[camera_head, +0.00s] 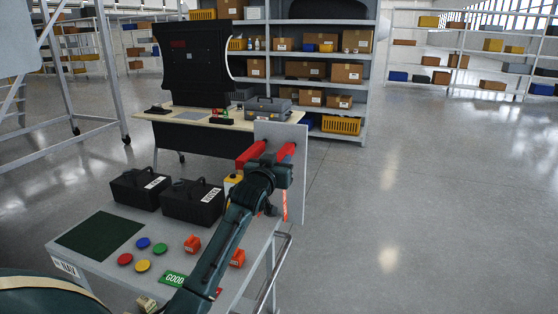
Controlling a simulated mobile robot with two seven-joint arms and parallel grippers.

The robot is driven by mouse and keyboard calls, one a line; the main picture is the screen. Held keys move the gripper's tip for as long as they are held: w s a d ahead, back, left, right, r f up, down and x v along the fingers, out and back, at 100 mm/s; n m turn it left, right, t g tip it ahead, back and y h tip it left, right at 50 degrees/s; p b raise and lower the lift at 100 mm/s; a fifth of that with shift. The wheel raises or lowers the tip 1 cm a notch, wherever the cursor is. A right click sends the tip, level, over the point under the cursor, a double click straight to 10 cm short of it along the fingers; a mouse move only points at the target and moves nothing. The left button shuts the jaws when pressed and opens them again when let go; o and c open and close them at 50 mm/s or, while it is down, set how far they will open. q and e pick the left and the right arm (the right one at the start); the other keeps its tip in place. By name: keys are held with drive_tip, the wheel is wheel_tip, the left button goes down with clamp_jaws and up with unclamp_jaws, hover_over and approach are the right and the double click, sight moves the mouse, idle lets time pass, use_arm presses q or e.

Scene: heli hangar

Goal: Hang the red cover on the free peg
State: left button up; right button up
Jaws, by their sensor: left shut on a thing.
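A grey upright board (301,176) stands at the far right corner of the cart. Two red shapes show at its face: one at the left (250,153), and a red cover (287,151) at the right. My left gripper (277,165) is at the board, shut on the right-hand red cover, most of which it hides. A red streamer (285,206) hangs below the gripper. The pegs are hidden behind the red shapes and the gripper, so I cannot tell whether the cover is around a peg. My right gripper is not in view.
The floor at the right is clear.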

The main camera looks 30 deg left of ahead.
use_arm(q)
drive_tip(key=shift+f, duration=0.45)
idle(0.3)
drive_tip(key=o, duration=1.1)
drive_tip(key=b+v, duration=0.1)
drive_tip(key=v, duration=1.2)
drive_tip(key=shift+s, duration=0.15)
drive_tip(key=shift+f, duration=0.1)
drive_tip(key=s+d+f+m+g+h+p, duration=0.1)
drive_tip(key=s+d+f+m+g+h, duration=0.1)
drive_tip(key=s+d+f, duration=0.5)
drive_tip(key=d+f+m+g+h+p, duration=0.1)
drive_tip(key=d+f+m+h, duration=0.3)
drive_tip(key=f, duration=0.6)
drive_tip(key=s+d+f+g, duration=0.1)
drive_tip(key=s+d+f, duration=0.2)
drive_tip(key=s+d, duration=0.1)
drive_tip(key=s+d+f+g+h, duration=0.1)
drive_tip(key=s+d+f, duration=0.3)
drive_tip(key=s, duration=0.2)
drive_tip(key=s+d+f+g+p, duration=0.1)
drive_tip(key=s+d+f, duration=0.3)
drive_tip(key=s, duration=0.2)
drive_tip(key=shift+f+g+h, duration=0.15)
drive_tip(key=shift+g+h, duration=0.25)
